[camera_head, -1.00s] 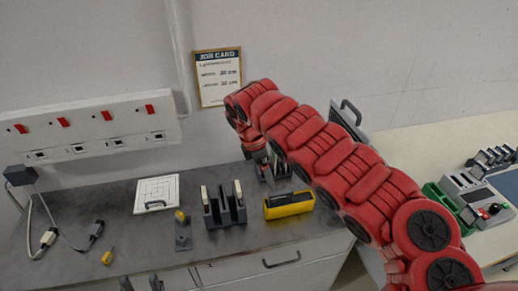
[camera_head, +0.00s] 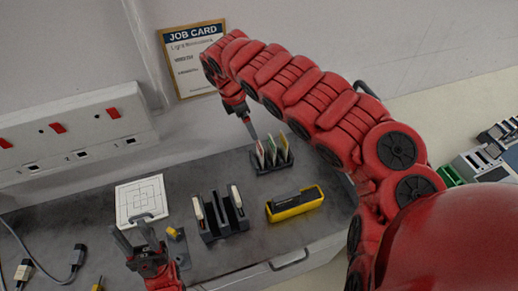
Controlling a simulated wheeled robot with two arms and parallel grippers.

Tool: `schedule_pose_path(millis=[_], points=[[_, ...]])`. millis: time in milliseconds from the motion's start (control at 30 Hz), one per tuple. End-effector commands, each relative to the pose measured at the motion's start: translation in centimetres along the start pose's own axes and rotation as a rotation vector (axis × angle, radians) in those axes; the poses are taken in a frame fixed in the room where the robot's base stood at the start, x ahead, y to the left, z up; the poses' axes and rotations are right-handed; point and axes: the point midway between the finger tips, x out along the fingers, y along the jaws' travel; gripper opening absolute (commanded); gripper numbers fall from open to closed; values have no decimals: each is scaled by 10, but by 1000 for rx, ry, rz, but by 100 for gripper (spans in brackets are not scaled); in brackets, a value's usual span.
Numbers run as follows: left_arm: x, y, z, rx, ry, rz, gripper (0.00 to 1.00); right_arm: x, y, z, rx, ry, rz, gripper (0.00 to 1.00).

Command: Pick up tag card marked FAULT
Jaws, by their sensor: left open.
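A job card (camera_head: 192,59) hangs on the wall. A socket strip (camera_head: 75,135) is at left, with cables and plugs (camera_head: 77,255) below.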

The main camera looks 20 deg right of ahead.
Motion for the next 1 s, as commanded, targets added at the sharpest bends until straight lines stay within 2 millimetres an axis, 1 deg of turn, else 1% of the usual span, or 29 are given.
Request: schedule_pose_path(millis=[67, 233, 300, 433, 600, 767, 867, 1000], points=[[7, 0, -1, 0, 0, 0, 48, 9, -2, 0, -2, -2, -5, 100], [7, 0, -1, 0, 0, 0, 48, 38, -3, -1, -3, -2, -8, 100], [14, -1, -2, 0, 0, 0, 48, 50, -3, -2, -2, 4, -7, 100], [20, -1, -3, 0, 0, 0, 48, 71, -3, -2, -3, 4, -7, 100], [24, -1, -4, 0, 0, 0, 48, 84, -1, -1, -2, 1, -1, 100], [27, -1, -5, 0, 0, 0, 48, 90, 0, -2, -2, 3, -1, 100], [34, -2, -6, 0, 0, 0, 48, 95, 0, -2, -3, 3, -2, 100], [44, -2, -7, 0, 0, 0, 48, 109, 1, -4, -2, 4, -1, 100]])
